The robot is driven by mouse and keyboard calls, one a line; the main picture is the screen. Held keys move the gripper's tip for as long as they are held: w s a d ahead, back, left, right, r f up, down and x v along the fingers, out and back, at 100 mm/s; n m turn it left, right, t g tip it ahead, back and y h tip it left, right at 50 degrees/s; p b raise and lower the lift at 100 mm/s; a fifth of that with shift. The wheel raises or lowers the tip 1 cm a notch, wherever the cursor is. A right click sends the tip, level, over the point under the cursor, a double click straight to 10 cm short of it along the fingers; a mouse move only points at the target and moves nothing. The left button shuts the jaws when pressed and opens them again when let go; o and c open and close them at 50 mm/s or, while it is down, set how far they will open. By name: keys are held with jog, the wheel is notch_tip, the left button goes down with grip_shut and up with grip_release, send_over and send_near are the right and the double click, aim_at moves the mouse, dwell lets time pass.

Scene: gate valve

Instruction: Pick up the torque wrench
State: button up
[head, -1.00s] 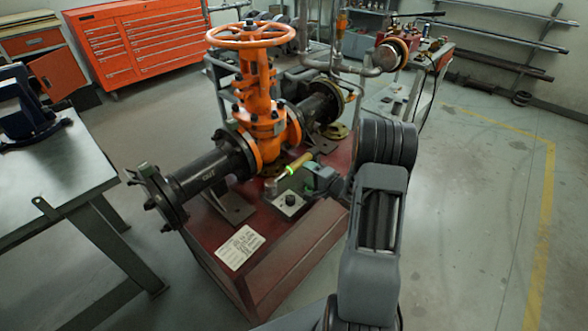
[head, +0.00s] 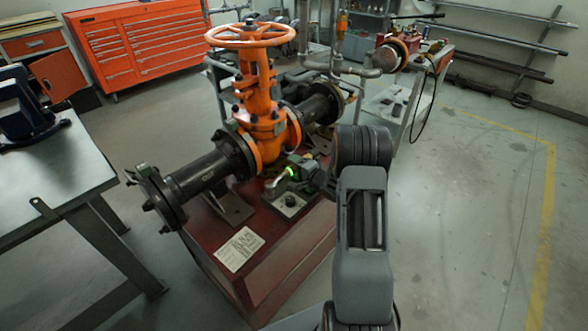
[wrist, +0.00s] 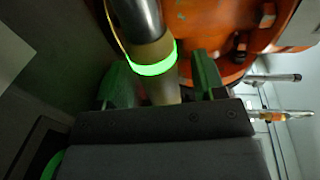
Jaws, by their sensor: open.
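The tool between my fingers, which looks like the torque wrench (wrist: 157,55), has a dark metallic shaft, a tan collar and a glowing green band. In the wrist view it runs in from the top and reaches between the two green fingers of my gripper (wrist: 163,85). My gripper is open, with one finger on each side of it; I cannot tell whether either touches. In the head view my gripper (head: 298,172) is low over the red stand, and only the wrench's silver end and green band (head: 291,171) show. The rest of the wrench is hidden by my gripper.
The orange gate valve (head: 262,110) and its black flanged pipe (head: 205,180) stand close on the left. A small grey box with a knob (head: 290,203) and a white card (head: 239,249) sit on the red stand (head: 290,255). The floor at right is free.

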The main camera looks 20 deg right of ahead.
grip_shut()
dwell(0.4)
jog(key=shift+r, duration=0.1)
